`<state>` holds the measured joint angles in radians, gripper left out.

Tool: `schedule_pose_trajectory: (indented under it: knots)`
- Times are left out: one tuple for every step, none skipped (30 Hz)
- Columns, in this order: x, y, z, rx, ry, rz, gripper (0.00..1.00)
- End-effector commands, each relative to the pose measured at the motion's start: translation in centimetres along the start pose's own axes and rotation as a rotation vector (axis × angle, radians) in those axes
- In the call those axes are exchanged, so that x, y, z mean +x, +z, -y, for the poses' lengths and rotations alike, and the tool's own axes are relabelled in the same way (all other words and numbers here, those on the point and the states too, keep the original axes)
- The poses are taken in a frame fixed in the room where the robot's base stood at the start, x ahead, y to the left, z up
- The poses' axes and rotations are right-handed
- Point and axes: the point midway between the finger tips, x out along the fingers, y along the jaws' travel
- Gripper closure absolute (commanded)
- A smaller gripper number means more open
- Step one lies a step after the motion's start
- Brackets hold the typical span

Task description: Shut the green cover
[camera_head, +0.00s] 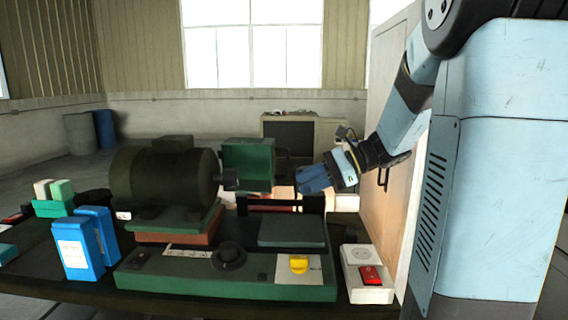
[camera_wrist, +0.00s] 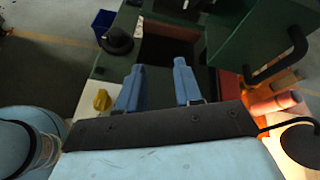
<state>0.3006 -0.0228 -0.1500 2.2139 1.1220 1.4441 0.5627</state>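The green cover (camera_head: 248,163) is a box-like part beside the dark motor, raised above the machine base, with a dark handle (camera_head: 282,162) on its right side. In the wrist view the cover (camera_wrist: 236,38) fills the upper right, and its black bar handle (camera_wrist: 278,56) stands out from it. My gripper (camera_head: 304,180) is just right of and slightly below the cover in the head view. In the wrist view its blue fingers (camera_wrist: 160,80) are apart with nothing between them. The handle lies to the right of both fingers, and I see no contact.
The green base (camera_head: 210,286) carries a black knob (camera_head: 228,256), a yellow switch (camera_head: 299,264) and a flat dark plate (camera_head: 292,230). The motor (camera_head: 160,180) stands left. Blue cartons (camera_head: 78,248) and a red-switch box (camera_head: 366,276) flank the base. A pale cabinet (camera_head: 392,130) rises at right.

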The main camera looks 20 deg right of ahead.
Motion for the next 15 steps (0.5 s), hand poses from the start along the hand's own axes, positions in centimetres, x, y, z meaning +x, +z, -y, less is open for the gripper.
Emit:
schedule_pose_trajectory:
  knots:
    - [-0.7, -1.2, 1.7, 0.073, -0.046, 0.048, 0.65]
    - [-1.1, -1.7, 2.6, 0.113, -0.073, 0.079, 0.65]
    - [-1.7, -2.4, 3.8, 0.162, -0.110, 0.119, 0.65]
    - [-2.2, -3.0, 4.7, 0.197, -0.137, 0.148, 0.65]
    - [-2.7, -3.6, 5.5, 0.230, -0.163, 0.175, 0.65]
    - [-3.3, -4.3, 6.4, 0.269, -0.193, 0.210, 0.65]
    - [-3.8, -4.8, 7.1, 0.294, -0.216, 0.234, 0.65]
    - [-4.3, -5.3, 7.7, 0.318, -0.236, 0.257, 0.65]
    - [-4.8, -6.0, 8.4, 0.346, -0.261, 0.284, 0.65]
    - [-5.2, -6.3, 8.8, 0.363, -0.277, 0.303, 0.65]
    - [-5.6, -6.8, 9.2, 0.378, -0.292, 0.318, 0.65]
    - [-6.0, -7.2, 9.7, 0.394, -0.308, 0.336, 0.65]
    - [-6.3, -7.4, 9.9, 0.404, -0.319, 0.348, 0.65]
    - [-6.6, -7.7, 10.2, 0.412, -0.326, 0.357, 0.65]
    - [-6.7, -7.9, 10.4, 0.420, -0.335, 0.366, 0.65]
